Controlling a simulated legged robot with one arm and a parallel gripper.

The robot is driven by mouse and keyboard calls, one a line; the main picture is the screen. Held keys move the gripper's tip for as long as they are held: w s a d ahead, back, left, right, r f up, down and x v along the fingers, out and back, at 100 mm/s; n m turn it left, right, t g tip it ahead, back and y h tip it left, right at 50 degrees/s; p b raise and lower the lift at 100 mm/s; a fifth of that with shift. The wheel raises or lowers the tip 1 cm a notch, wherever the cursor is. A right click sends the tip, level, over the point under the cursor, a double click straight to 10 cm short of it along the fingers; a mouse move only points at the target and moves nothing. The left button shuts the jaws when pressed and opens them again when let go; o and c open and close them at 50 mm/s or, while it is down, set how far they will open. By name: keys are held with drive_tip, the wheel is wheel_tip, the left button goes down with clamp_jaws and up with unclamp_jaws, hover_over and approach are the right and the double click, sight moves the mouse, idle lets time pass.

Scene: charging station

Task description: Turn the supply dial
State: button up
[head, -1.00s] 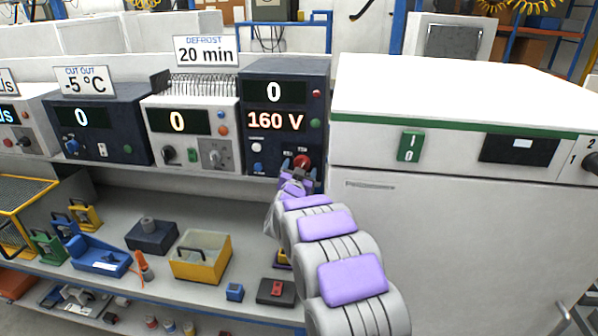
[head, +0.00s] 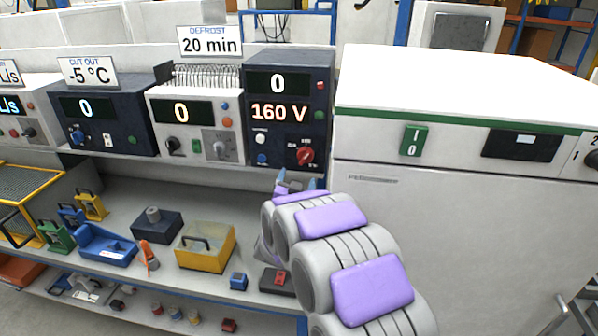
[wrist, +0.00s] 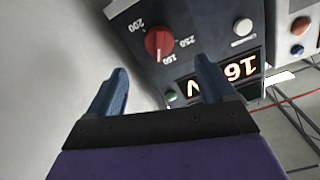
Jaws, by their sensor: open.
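The supply unit (head: 289,90) is a dark box on the shelf, showing 0 above 160 V. Its supply dial (head: 305,156) is a red knob at the lower right of its face. In the wrist view the dial (wrist: 159,42) sits among printed marks 150, 200 and 250, beyond and between my fingertips. My gripper (head: 297,183) is just below the unit in the head view, partly hidden by my arm. In the wrist view my gripper (wrist: 160,80) is open and empty, its blue fingers apart from the dial.
A white cabinet (head: 460,200) with a green switch (head: 414,140) stands close on the right. A white unit (head: 195,122) is left of the supply unit. The shelf below holds a yellow bin (head: 205,248), a blue tray (head: 106,245) and small boxes.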

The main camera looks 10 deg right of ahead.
drive_tip(key=v, duration=0.6)
drive_tip(key=shift+s+p, duration=0.2)
drive_tip(key=shift+p, duration=0.1)
idle(0.5)
